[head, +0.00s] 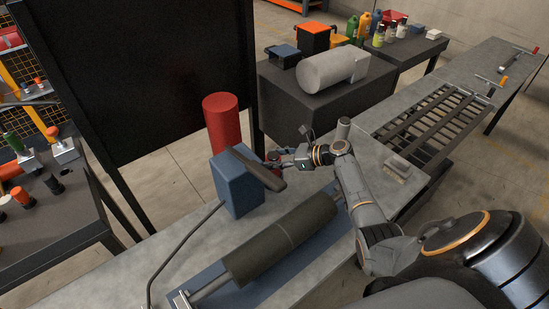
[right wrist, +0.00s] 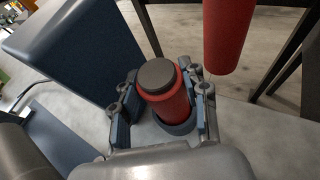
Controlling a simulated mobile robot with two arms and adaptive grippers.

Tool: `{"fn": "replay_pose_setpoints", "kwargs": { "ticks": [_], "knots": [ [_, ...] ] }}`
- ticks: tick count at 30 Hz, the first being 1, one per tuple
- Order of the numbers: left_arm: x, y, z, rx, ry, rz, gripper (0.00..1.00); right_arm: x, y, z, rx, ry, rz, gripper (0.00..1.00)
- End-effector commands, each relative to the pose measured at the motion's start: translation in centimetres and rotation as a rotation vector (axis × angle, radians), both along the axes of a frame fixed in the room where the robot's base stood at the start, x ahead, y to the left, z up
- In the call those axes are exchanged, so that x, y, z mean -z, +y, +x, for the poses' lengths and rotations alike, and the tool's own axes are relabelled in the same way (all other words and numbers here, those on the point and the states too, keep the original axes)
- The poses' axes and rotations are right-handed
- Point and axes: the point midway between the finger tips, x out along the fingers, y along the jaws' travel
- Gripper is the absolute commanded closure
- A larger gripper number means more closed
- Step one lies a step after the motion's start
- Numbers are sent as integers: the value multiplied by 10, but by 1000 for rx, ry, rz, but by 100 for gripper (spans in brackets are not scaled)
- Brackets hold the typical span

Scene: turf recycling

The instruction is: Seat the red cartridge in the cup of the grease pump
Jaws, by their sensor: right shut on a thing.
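The grease pump is a blue block (head: 238,184) with a dark lever (head: 258,168) and a tall red cylinder (head: 222,122) at its back. The pump also shows in the right wrist view as a blue body (right wrist: 75,50). My right gripper (head: 277,160) is beside the pump. In the right wrist view its fingers (right wrist: 163,108) are shut on the red cartridge (right wrist: 166,104), which has a dark grey cap. A dark blue ring-shaped cup (right wrist: 184,127) surrounds the cartridge's lower end. How deep the cartridge sits in it is hidden. My left gripper is not in view.
The dark roller (head: 282,240) lies in front of the pump on the grey bench (head: 190,245). A thin bent hose (head: 165,245) runs left of the pump. A black panel (head: 140,70) stands behind. A dark table with a grey roll (head: 330,70) is at the back.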

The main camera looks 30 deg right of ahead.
Motion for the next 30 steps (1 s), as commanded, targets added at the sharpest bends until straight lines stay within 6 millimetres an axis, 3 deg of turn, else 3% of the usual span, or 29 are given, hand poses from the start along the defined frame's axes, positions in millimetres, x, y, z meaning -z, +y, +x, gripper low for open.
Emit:
{"fn": "replay_pose_setpoints", "kwargs": {
  "ticks": [1,2,5,17,30],
  "knots": [
    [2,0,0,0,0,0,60,1,0,1,1,-2,1,100],
    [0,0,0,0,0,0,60,0,0,1,1,-2,0,49],
    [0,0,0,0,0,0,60,0,0,1,1,-2,0,29],
    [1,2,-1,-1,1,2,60,0,-3,-4,1,1,-2,29],
    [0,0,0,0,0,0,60,-32,-51,-65,1,1,-2,29]
  ]
}}
